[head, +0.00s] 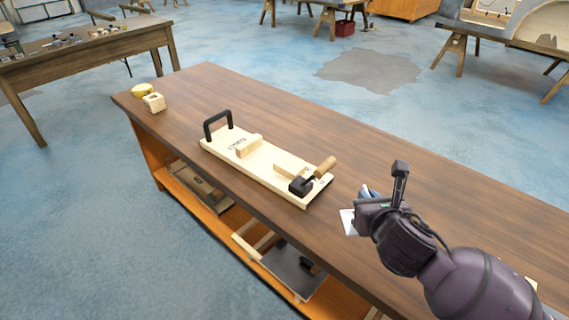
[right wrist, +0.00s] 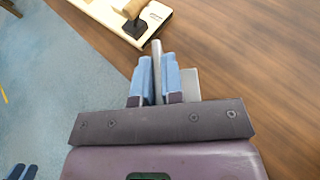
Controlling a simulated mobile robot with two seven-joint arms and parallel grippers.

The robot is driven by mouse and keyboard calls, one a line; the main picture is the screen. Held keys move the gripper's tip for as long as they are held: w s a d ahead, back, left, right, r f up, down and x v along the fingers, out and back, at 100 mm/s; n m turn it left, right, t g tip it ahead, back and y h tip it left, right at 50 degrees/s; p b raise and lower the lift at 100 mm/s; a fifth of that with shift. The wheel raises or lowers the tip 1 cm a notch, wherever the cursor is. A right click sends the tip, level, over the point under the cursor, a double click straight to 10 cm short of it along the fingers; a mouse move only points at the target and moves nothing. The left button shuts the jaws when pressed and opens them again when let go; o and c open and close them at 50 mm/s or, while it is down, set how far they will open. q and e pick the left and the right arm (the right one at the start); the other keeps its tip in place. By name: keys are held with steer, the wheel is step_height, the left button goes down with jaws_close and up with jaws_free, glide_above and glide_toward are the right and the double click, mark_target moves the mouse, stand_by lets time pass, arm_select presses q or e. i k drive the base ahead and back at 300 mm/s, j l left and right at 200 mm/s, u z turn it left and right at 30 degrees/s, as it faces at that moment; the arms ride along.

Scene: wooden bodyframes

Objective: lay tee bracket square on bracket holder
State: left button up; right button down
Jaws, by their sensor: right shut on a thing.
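The tee bracket is a pale grey metal piece (head: 347,222) at the right gripper's tip in the head view. In the right wrist view the bracket (right wrist: 191,84) shows a thin upright part between the blue fingers and a flat part to their right. My right gripper (head: 367,197) is shut on it, over or close to the bench top; I cannot tell whether the bracket touches it. A pale wooden board (head: 276,182), apparently the bracket holder, lies left of the gripper, apart from the bracket. My left gripper is not in view.
The board carries a black handle (head: 217,123), wooden blocks (head: 249,147) and a black tool with a wooden grip (head: 325,167). A yellow tape (head: 143,90) and a small wooden block (head: 154,103) sit at the far left end. The brown bench top (head: 330,125) is clear behind the board.

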mark_target(262, 158)
steer(key=i+j, duration=0.15)
steer(key=j, duration=0.15)
steer(key=i+j, duration=0.1)
steer(key=j, duration=0.2)
steer(key=i+j, duration=0.55)
steer(key=i+j+u, duration=0.1)
steer(key=i+j, duration=0.25)
steer(key=i, duration=0.15)
